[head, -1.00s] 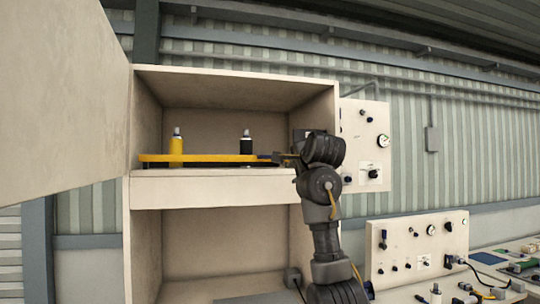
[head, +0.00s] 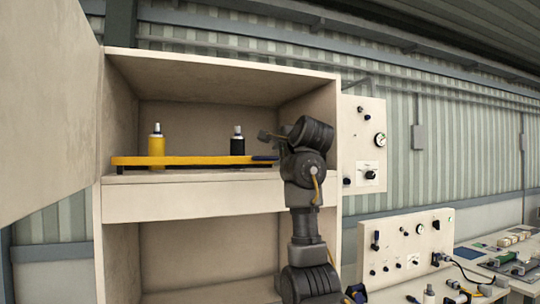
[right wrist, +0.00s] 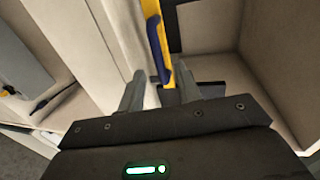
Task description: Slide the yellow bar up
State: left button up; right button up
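The yellow bar (head: 190,160) lies level along the front of the cabinet's upper shelf, with a dark blue grip (head: 264,158) at its right end. The bar also shows in the right wrist view (right wrist: 155,25), running away from me, with its blue grip (right wrist: 160,60) near the gap between my fingertips. My right gripper (head: 268,136) is above and near the bar's right end. In the right wrist view my right gripper (right wrist: 159,72) has its fingers apart and not closed on the bar. My left gripper is not in view.
A yellow bottle (head: 157,146) and a black bottle (head: 237,142) stand on the shelf by the bar. The open cabinet door (head: 45,110) fills the left. The cabinet's right wall (head: 325,100) is close to my right arm. A gauge panel (head: 363,145) is further right.

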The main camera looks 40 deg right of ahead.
aim_at(273, 158)
jog(key=p+x, duration=0.3)
jog(key=x, duration=0.4)
jog(key=shift+w+f, duration=0.1)
jog(key=shift+w, duration=0.15)
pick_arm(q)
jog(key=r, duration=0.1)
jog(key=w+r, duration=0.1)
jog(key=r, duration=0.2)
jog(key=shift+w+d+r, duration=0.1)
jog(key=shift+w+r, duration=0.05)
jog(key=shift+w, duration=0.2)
pick_arm(e)
grip_shut()
